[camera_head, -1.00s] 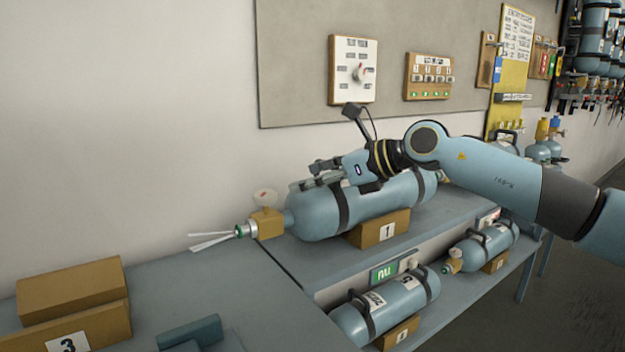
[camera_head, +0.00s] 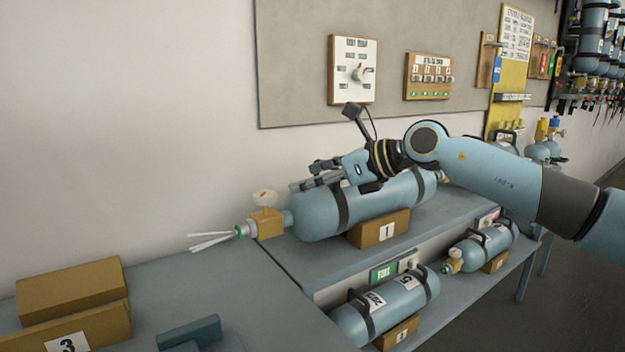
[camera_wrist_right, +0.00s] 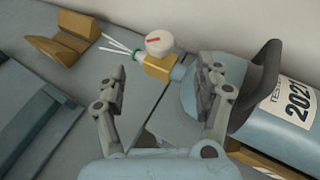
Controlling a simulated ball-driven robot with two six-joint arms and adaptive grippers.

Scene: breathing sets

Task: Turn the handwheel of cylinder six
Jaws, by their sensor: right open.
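A large blue cylinder (camera_head: 320,216) lies in a wooden cradle marked 1 (camera_head: 384,229); I cannot read a six on it. Its brass valve (camera_head: 265,223) carries a white round handwheel (camera_head: 264,197) with a red mark. In the right wrist view the handwheel (camera_wrist_right: 159,42) is beyond the fingertips, near the middle top. My right gripper (camera_head: 308,175) is open above the cylinder's valve end. In the wrist view, its spread fingers (camera_wrist_right: 162,68) are apart from the handwheel, with nothing between them. My left gripper is in no view.
White streaks (camera_head: 209,240) fan out from the valve's green-ringed outlet. A wooden cradle marked 3 (camera_head: 100,325) stands on the left bench. Smaller cylinders (camera_head: 385,305) lie on the lower shelf. Wall panels (camera_head: 352,70) hang behind. The left bench (camera_head: 190,285) has free room.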

